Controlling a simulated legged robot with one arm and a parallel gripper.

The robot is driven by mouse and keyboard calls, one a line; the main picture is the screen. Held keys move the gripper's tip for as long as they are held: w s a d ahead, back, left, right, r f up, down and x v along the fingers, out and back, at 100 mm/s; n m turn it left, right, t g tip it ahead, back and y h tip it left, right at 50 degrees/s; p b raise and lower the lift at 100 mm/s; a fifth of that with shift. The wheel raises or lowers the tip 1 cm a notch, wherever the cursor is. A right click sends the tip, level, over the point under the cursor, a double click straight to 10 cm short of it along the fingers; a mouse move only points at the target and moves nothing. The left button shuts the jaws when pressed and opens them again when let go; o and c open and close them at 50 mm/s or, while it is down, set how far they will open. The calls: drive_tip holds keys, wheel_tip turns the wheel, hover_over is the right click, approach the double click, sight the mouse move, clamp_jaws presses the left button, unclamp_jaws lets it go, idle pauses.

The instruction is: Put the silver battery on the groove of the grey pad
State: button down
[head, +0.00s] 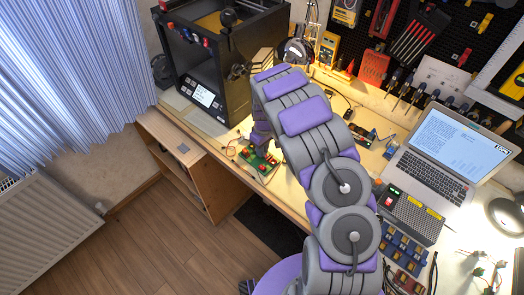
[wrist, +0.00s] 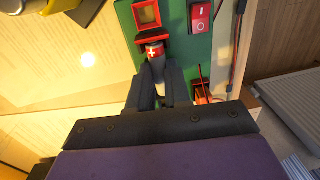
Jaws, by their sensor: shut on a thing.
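In the wrist view, my gripper (wrist: 160,88) is shut on a small cylinder with a silver band and a red end bearing a white cross, the battery (wrist: 154,51). Its other end is hidden between the fingers. The red end sits at a red holder on a green board (wrist: 186,52); I cannot tell whether it is seated or just above. In the head view the green board (head: 259,163) lies near the desk's front edge, with my gripper (head: 257,150) over it and the battery not discernible. A small grey square (head: 184,149) on the wooden cabinet may be the grey pad.
A red switch (wrist: 199,17) and a red square frame (wrist: 147,14) are on the green board. A black 3D printer (head: 215,70) stands left of my arm. A laptop (head: 440,150) and tools are to the right. The wooden cabinet top (head: 165,130) is mostly clear.

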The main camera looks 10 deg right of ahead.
drive_tip(key=shift+r, duration=0.4)
wheel_tip(320, 180, up, 3)
drive_tip(key=shift+p, duration=0.85)
drive_tip(key=s+p, duration=0.1)
drive_tip(key=s, duration=0.4)
drive_tip(key=s+p, duration=0.1)
drive_tip(key=s, duration=0.4)
drive_tip(key=s+r, duration=0.1)
drive_tip(key=s, duration=0.5)
drive_tip(key=shift+r+p, duration=0.1)
drive_tip(key=shift+p, duration=0.3)
drive_tip(key=w+r+m, duration=0.3)
drive_tip(key=w+r, duration=0.2)
drive_tip(key=r, duration=0.3)
drive_tip(key=w+r+m, duration=0.3)
drive_tip(key=w+r, duration=0.2)
drive_tip(key=r, duration=0.3)
drive_tip(key=shift+r+m, duration=0.4)
